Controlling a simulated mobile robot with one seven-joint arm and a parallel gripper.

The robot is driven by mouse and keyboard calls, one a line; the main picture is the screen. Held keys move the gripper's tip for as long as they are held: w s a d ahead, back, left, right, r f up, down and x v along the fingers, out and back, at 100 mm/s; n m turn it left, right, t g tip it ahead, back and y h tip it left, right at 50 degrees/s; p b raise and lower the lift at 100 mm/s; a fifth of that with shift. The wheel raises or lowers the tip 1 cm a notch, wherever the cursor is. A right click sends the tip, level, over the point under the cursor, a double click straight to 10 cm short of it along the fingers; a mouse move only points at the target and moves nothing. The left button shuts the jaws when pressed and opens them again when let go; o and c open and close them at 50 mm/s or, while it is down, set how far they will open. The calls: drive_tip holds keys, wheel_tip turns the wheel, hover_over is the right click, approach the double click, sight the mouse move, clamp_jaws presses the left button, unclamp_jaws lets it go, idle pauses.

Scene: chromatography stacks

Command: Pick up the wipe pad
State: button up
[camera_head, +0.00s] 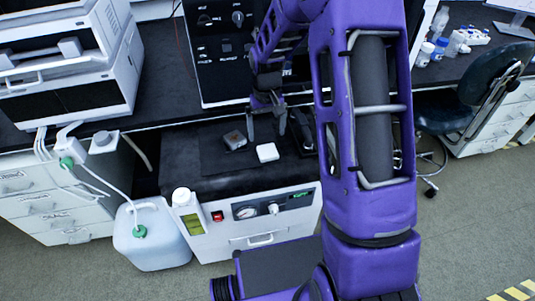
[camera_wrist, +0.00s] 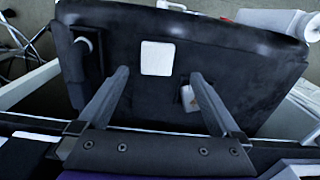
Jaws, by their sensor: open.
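A white, square, flat piece with rounded corners, which looks like the wipe pad (camera_head: 267,152), lies on the black top of the low white unit. In the wrist view the wipe pad (camera_wrist: 157,58) lies flat, ahead of and between the fingertips. My gripper (camera_head: 265,134) is open and empty above the black top, just behind the pad in the head view. In the wrist view my gripper (camera_wrist: 159,75) has its two fingers spread wider than the pad. Neither finger appears to touch it.
A small grey and brown block (camera_head: 235,140) lies left of the pad; it shows by the right finger in the wrist view (camera_wrist: 188,97). A dark item (camera_head: 303,130) is to the right. A black panel (camera_head: 222,50) rises behind.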

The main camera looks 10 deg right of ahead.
sight(268, 151)
drive_tip(key=f, duration=0.3)
drive_tip(key=f+b, duration=0.1)
drive_tip(key=f, duration=0.5)
drive_tip(key=shift+w+d, duration=0.2)
drive_tip(key=shift+w, duration=0.05)
drive_tip(key=shift+c, duration=0.2)
drive_tip(key=c, duration=1.2)
drive_tip(key=shift+r, duration=0.15)
wheel_tip(268, 151, up, 10)
drive_tip(key=p, duration=0.1)
